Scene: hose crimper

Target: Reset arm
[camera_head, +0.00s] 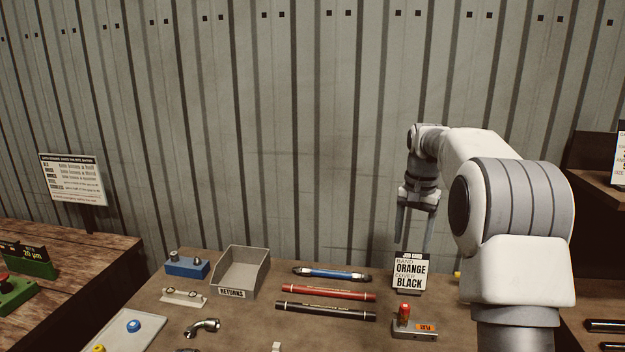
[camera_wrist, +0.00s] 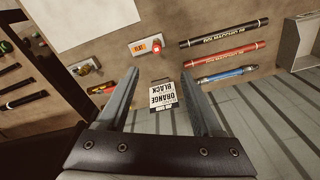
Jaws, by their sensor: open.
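My gripper (camera_head: 413,228) hangs from my raised arm at the right of the head view, pointing down, open and empty. Its two fingers are apart, and nothing shows between them but the background. It stands over the back of the table (camera_head: 235,330), close above the job card (camera_head: 410,272), which reads band orange, cover black. In the wrist view the fingers (camera_wrist: 158,92) spread wide, with the job card (camera_wrist: 166,96) showing beyond and between them. Part of the table's right side is hidden behind my arm in the head view.
A blue hose (camera_head: 333,273), a red hose (camera_head: 328,292) and a black hose (camera_head: 325,311) lie left of the card. A grey returns bin (camera_head: 241,272) and a blue block (camera_head: 187,266) stand farther left. A red-topped piece (camera_head: 404,312) stands in front of the card. A corrugated wall (camera_head: 300,130) rises behind.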

